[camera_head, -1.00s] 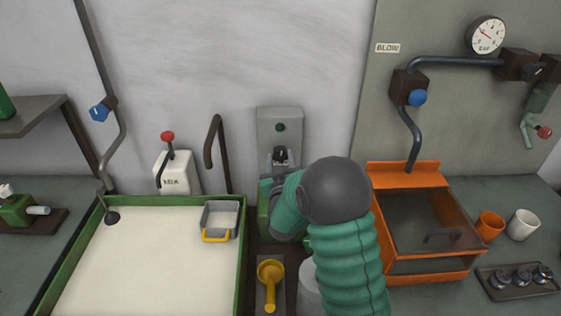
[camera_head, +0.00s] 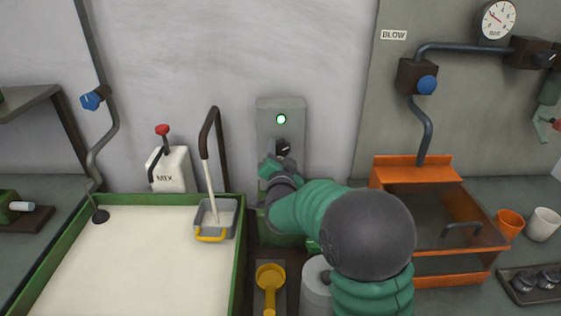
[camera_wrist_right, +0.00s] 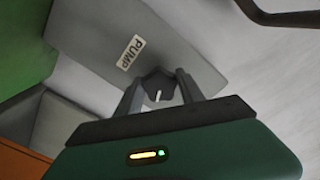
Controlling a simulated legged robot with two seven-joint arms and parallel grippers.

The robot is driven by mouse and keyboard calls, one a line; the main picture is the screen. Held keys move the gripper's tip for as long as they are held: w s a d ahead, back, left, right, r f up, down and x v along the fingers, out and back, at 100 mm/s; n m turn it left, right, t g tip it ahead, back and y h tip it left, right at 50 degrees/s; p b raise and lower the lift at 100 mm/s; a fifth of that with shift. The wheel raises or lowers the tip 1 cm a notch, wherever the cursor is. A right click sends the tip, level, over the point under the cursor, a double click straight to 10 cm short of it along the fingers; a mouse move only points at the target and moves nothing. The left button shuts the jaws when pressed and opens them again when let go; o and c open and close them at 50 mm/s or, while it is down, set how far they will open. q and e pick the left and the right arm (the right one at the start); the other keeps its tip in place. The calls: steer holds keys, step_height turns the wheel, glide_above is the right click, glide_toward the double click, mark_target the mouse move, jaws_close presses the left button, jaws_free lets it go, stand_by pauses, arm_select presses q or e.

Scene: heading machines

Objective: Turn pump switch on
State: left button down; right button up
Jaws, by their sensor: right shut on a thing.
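My right gripper (camera_wrist_right: 160,92) is shut on the switch; in the head view the gripper (camera_head: 279,160) is partly hidden by my wrist. My left gripper is not in view.
A dark bent pipe (camera_head: 208,125) pours a pale stream (camera_head: 209,190) into a grey strainer box (camera_head: 229,220) at the white-filled vat's (camera_head: 241,260) corner. A yellow ladle (camera_head: 270,278) lies near my arm. An orange glazed box (camera_head: 420,172) stands to the right.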

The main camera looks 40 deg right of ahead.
steer(key=m+b, duration=0.4)
steer(key=shift+w+a+f+m+b, duration=0.1)
steer(key=shift+f+m+b, duration=0.15)
steer(key=shift+m+b, duration=0.15)
steer(key=shift+r+m+b, duration=0.2)
steer(key=shift+m+b, duration=0.4)
steer(key=shift+m, duration=0.2)
steer(key=o, duration=1.1)
steer(key=shift+c, duration=0.2)
steer(key=o, duration=0.3)
steer(key=shift+w, duration=0.15)
steer(key=shift+d, duration=0.2)
steer(key=shift+a, duration=0.1)
